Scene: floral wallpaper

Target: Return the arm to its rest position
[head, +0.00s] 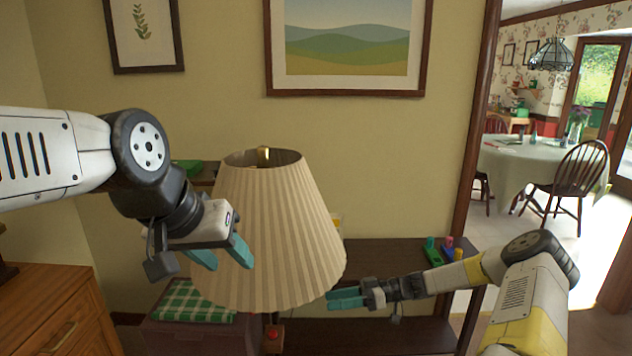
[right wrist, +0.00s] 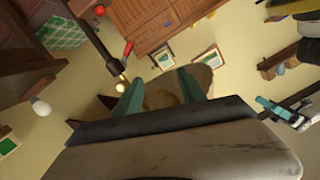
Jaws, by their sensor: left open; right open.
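My left gripper (head: 224,254) comes in from the left in the head view, with its teal fingers apart and pointing down in front of a pleated lamp shade (head: 285,235). Nothing shows between its fingers. My right gripper (head: 346,298) reaches in from the right, low beside the lower right edge of the shade. Its fingers point left, and in the right wrist view (right wrist: 160,92) they stand apart with nothing clearly held between them.
A dark wooden shelf (head: 390,258) stands behind the lamp, with small coloured objects (head: 447,248) at its right end. A wooden drawer cabinet (head: 60,310) is at lower left. A green checked cloth (head: 197,300) lies under the shade's left side. A doorway opens at right.

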